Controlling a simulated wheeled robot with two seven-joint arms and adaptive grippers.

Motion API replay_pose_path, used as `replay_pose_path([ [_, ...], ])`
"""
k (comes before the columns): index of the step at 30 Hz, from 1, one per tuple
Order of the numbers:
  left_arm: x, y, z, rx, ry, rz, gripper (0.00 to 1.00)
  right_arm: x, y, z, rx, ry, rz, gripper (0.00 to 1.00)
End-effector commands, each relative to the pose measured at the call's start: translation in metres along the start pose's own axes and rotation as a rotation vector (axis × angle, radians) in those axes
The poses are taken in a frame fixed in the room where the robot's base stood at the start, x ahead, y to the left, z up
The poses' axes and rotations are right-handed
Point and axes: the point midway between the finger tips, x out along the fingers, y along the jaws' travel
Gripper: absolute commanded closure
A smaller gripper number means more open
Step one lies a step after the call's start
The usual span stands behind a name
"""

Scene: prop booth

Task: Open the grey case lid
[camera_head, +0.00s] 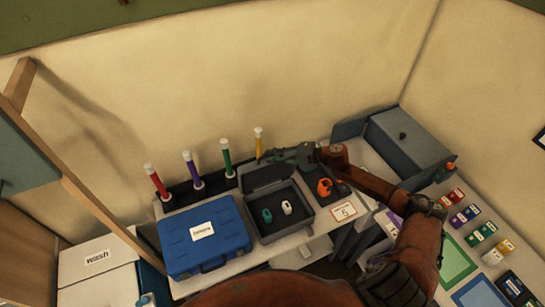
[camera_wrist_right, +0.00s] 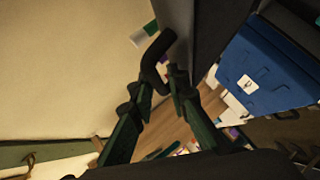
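The grey case (camera_head: 283,236) stands on the table right of the blue case in the head view. Its lid (camera_head: 262,177) is raised at the back, so the dark inside shows, holding a teal piece (camera_head: 267,215) and a white piece (camera_head: 287,207). My right gripper (camera_head: 283,154) is at the top of the raised lid. In the right wrist view the grey lid (camera_wrist_right: 197,35) carries a dark bent handle (camera_wrist_right: 157,52). The right fingers (camera_wrist_right: 158,88) close in on both sides of this handle and appear shut on it. My left gripper is not in view.
A closed blue case (camera_head: 190,255) stands just left. Coloured tubes, including a green one (camera_head: 227,158) and a yellow one (camera_head: 259,143), stand behind. An orange item (camera_head: 324,187) and a number card (camera_head: 344,211) lie at right. A larger grey box (camera_head: 408,140) is farther right.

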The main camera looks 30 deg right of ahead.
Motion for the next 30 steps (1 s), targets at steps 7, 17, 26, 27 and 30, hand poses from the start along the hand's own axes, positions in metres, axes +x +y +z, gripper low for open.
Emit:
replay_pose_path([
  [7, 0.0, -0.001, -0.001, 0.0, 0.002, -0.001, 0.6, 0.001, -0.002, -0.001, 0.002, 0.001, -0.002, 0.83],
  [17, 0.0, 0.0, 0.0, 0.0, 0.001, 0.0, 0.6, -0.04, -0.003, 0.0, 0.003, -0.001, -0.004, 0.83],
  [26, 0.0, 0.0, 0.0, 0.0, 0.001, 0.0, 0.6, -0.098, -0.002, 0.0, 0.003, 0.0, -0.004, 0.83],
  [27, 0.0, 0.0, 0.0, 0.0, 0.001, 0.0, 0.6, -0.103, -0.002, 0.0, 0.002, 0.0, -0.002, 0.83],
  [30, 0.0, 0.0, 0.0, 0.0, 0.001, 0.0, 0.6, -0.114, -0.002, 0.001, 0.002, 0.0, -0.002, 0.83],
])
